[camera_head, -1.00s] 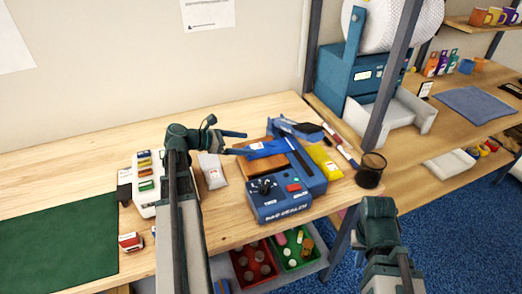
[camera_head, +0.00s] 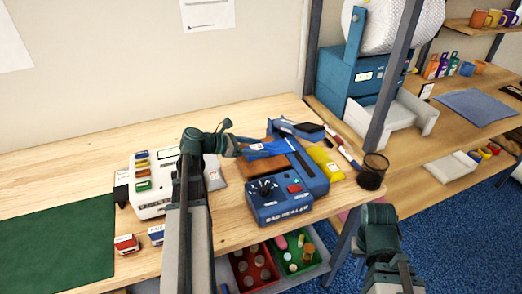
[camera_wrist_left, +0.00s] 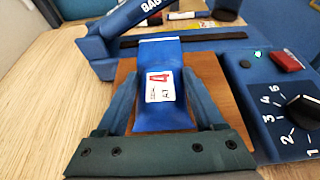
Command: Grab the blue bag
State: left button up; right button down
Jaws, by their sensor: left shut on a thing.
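The blue bag (camera_head: 265,149) lies on the brown board (camera_head: 262,167) of the blue bag sealer (camera_head: 282,208). The bag's far end lies by the sealer's dark bar (camera_wrist_left: 185,40). My right gripper (camera_head: 384,205) is at the lower right, away from the bag; its fingertips cannot be made out.
A yellow bag (camera_head: 325,161) lies right of the sealer, with markers and a black mesh cup (camera_head: 372,170) beyond. A grey bag (camera_head: 214,172) and a white label machine (camera_head: 150,185) are on the left. Red and green bins (camera_head: 253,266) stand below the table.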

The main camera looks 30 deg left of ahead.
pick_arm(q)
jog(key=c, duration=0.6)
jog(key=shift+r, duration=0.2)
